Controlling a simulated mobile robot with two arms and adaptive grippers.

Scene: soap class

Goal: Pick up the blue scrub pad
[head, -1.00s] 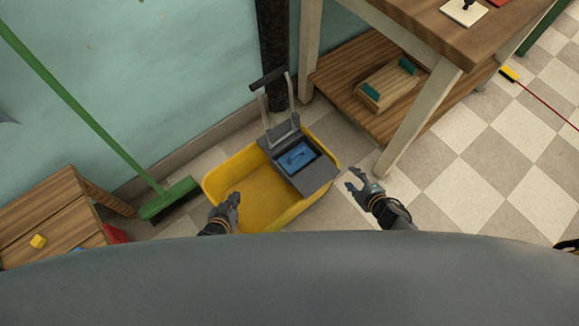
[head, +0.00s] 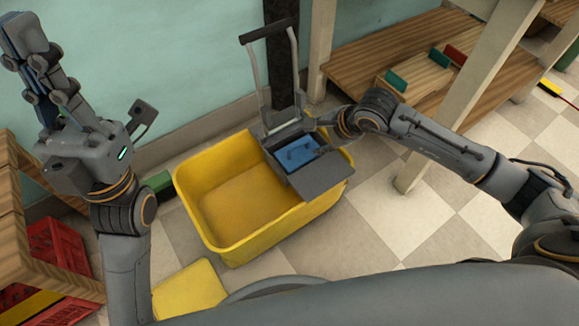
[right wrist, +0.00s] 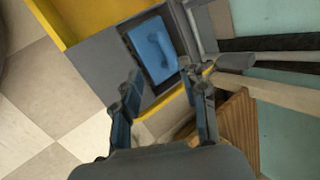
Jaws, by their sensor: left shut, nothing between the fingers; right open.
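The blue scrub pad (head: 299,152) lies in the square opening of the grey wringer (head: 322,172) on the yellow mop bucket (head: 243,240). It has a handle on top. In the right wrist view the pad (right wrist: 153,50) lies just beyond the fingertips. My right gripper (head: 333,132) is at the wringer's right edge, over the pad's right side. In the right wrist view it is open (right wrist: 160,85), with nothing between its fingers. My left gripper (head: 32,65) is raised at the far left, away from the bucket, shut and empty.
The bucket's upright grey handle (head: 268,65) rises behind the pad. A wooden shelf table (head: 345,65) stands to the right, its pale leg (head: 470,90) near my right arm. A red crate (head: 58,250) sits in a wooden rack at left.

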